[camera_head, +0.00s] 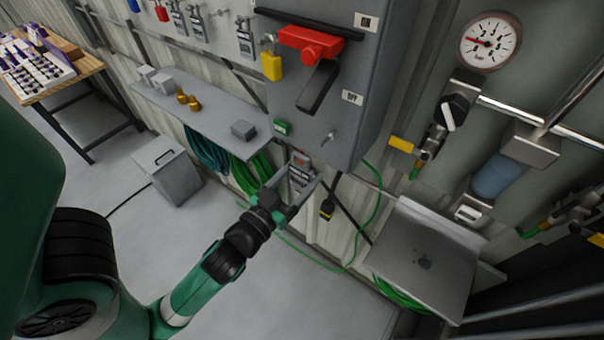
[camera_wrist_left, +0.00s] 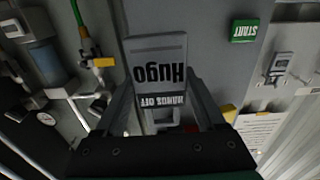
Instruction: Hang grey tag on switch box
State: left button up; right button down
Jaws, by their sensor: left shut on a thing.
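My left gripper (camera_head: 300,188) is shut on the grey tag (camera_head: 297,172), just below the lower front edge of the grey switch box (camera_head: 345,120). In the left wrist view the tag (camera_wrist_left: 158,62) stands between the two fingers, its lettering "HANDS OFF" and "Hugo" upside down. The switch box has a red rotary handle (camera_head: 310,45) with a dark lever, between ON and OFF labels. A yellow padlock (camera_head: 271,66) hangs at the handle's left. The tag appears apart from the handle and padlock. My right gripper is not in view.
A wall shelf (camera_head: 205,120) holds grey boxes and brass parts; coiled hoses hang below it. More grey tags (camera_head: 245,40) hang on the wall above. A green START button (camera_wrist_left: 244,31) shows too.

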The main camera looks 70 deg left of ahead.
aim_at(333, 146)
pick_arm(q)
jog(key=shift+b+x, duration=0.4)
jog(key=shift+x, duration=0.7)
jog(key=shift+f+x, duration=0.2)
jog(key=shift+x, duration=1.25)
jog(key=shift+f+x, duration=0.25)
jog(key=shift+x, duration=1.2)
jog(key=shift+w+a, duration=0.15)
jog(key=shift+w, duration=0.1)
jog(key=shift+w+a+f+b, duration=0.35)
jog(key=shift+w+f, duration=0.1)
jog(key=shift+f, duration=0.15)
jog(key=o, duration=0.9)
jog(key=shift+o, duration=0.2)
